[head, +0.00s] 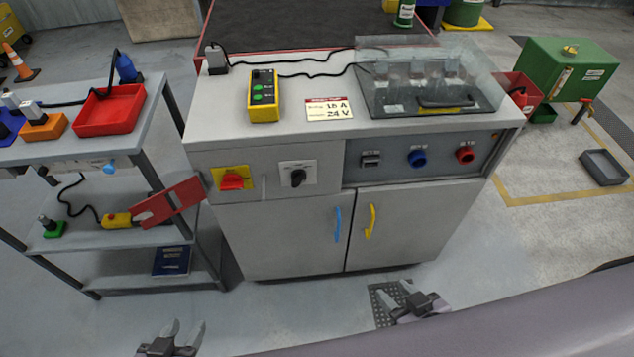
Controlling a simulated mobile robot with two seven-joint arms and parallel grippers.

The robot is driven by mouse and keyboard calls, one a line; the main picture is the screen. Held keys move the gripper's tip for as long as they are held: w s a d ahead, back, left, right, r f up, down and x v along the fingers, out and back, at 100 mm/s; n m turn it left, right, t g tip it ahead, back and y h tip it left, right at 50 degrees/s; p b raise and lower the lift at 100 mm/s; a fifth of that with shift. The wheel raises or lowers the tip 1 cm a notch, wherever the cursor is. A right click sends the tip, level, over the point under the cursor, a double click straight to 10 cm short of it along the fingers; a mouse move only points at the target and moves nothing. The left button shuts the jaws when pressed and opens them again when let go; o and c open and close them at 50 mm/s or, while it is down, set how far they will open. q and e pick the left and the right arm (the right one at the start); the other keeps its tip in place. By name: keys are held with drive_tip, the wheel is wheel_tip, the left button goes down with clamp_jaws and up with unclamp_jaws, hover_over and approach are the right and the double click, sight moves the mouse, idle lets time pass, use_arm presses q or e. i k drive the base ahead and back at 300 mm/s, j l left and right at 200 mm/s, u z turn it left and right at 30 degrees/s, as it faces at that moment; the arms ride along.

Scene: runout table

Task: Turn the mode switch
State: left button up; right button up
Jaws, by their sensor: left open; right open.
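The mode switch (298,177) is a black rotary knob on a pale square plate, on the front of the grey cabinet (290,235). Its pointer direction is too small to tell for sure. Left of it on the same front is a red rotary handle (231,181) on a yellow plate. My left gripper (187,329) is open and empty at the bottom, low in front of the cabinet and left of the switch. My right gripper (393,290) is open and empty, below the cabinet doors and right of the switch. Both are well apart from the switch.
Right of the switch is a dark panel with a blue knob (417,158) and a red knob (465,154). Door handles, blue (338,224) and yellow (371,221), stick out below. A shelf cart (120,265) stands at left, with a red hinged plate (168,202) near the cabinet.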

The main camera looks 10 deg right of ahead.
sight(299, 176)
drive_tip(key=i+l, duration=0.1)
drive_tip(key=l, duration=1.95)
